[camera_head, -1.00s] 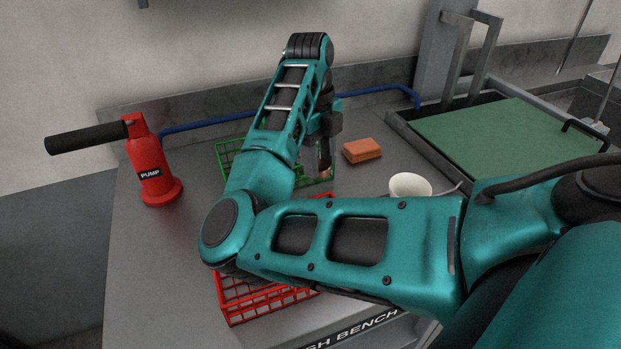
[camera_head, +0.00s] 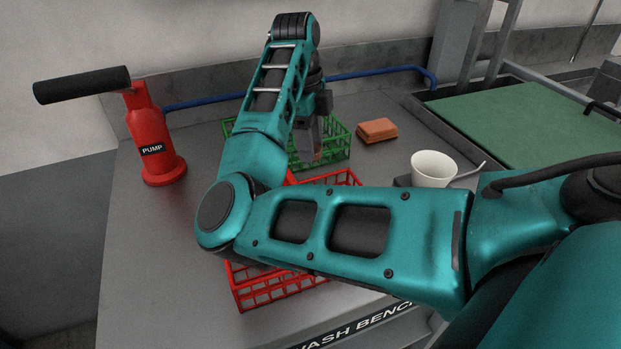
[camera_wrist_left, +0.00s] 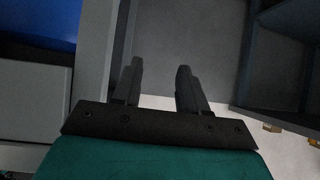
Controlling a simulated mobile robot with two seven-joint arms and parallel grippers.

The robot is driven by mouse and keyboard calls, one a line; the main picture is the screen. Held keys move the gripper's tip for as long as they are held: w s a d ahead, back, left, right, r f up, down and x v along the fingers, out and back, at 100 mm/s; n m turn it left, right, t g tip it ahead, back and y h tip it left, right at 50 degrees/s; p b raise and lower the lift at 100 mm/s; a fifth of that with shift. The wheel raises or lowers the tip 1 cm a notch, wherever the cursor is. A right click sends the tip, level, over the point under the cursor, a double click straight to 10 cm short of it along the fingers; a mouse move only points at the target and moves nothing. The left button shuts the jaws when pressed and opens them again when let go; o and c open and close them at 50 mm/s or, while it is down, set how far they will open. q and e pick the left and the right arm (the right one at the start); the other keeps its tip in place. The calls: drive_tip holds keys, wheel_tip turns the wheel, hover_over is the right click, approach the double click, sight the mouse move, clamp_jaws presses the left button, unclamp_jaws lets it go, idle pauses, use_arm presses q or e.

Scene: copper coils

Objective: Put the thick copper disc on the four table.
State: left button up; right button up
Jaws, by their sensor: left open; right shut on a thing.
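My right gripper (camera_head: 314,148) points down over the right part of the green crate in the head view. A small copper-coloured edge (camera_head: 317,155) shows at its fingertips. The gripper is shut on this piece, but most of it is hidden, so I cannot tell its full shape. My left gripper (camera_wrist_left: 159,70) is open and empty in the left wrist view, facing a plain grey surface. I cannot make out a table marked four in either view.
On the grey bench stand a red pump (camera_head: 155,150), a green wire crate (camera_head: 338,140), a red wire crate (camera_head: 240,295), an orange-brown block (camera_head: 377,131) and a white cup (camera_head: 433,170). A green-surfaced tray (camera_head: 520,125) is at right. My right arm covers the middle.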

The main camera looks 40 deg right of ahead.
wheel_tip(320, 180, down, 8)
drive_tip(key=shift+f+b, duration=0.1)
drive_tip(key=shift+b, duration=0.4)
drive_tip(key=shift+f, duration=0.15)
drive_tip(key=o, duration=0.9)
